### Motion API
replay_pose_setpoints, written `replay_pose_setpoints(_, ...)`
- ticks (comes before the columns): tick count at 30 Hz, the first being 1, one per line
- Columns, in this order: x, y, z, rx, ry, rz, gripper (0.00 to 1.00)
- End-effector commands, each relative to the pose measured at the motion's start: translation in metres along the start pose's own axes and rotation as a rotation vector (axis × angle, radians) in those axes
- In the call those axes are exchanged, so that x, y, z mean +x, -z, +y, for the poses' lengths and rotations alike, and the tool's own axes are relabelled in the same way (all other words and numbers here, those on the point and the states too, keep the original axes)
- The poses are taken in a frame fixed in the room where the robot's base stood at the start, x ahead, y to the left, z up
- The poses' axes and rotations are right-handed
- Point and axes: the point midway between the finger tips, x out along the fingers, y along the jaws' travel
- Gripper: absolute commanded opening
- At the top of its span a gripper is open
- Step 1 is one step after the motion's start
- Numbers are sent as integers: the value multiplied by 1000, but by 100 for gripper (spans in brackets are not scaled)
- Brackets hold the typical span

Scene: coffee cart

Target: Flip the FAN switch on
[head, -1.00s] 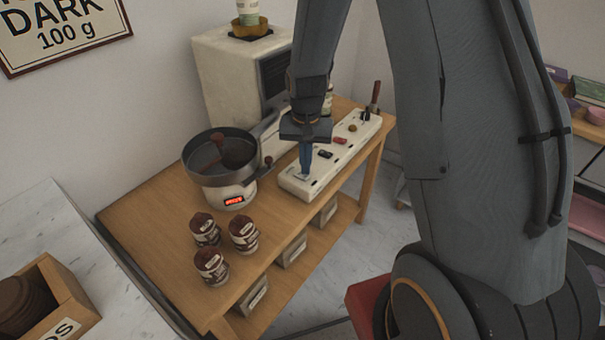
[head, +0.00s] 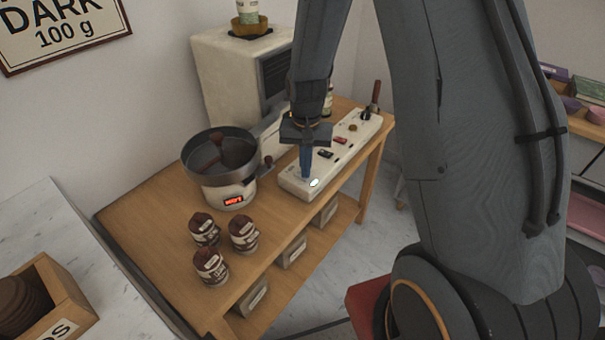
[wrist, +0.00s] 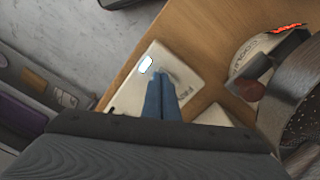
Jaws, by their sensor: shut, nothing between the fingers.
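The white switch panel (head: 296,189) lies along the right side of the wooden table. My gripper (head: 306,177) points down at this end of the panel, shut and empty. In the wrist view its blue fingertips (wrist: 161,78) are together just beside the lit switch. I cannot tell whether they touch the panel.
A round pan machine (head: 228,193) with a red display stands left of the panel. Several labelled jars (head: 211,265) stand in front.

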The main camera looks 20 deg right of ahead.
Motion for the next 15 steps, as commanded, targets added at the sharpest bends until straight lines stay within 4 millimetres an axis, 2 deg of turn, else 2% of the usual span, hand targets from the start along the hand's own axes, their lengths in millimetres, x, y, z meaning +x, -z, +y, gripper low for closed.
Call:
replay_pose_setpoints(5, -3, 0, 0, 0, 0, 0, 0)
replay_pose_setpoints(15, -27, 0, 0, 0, 0, 1, 0)
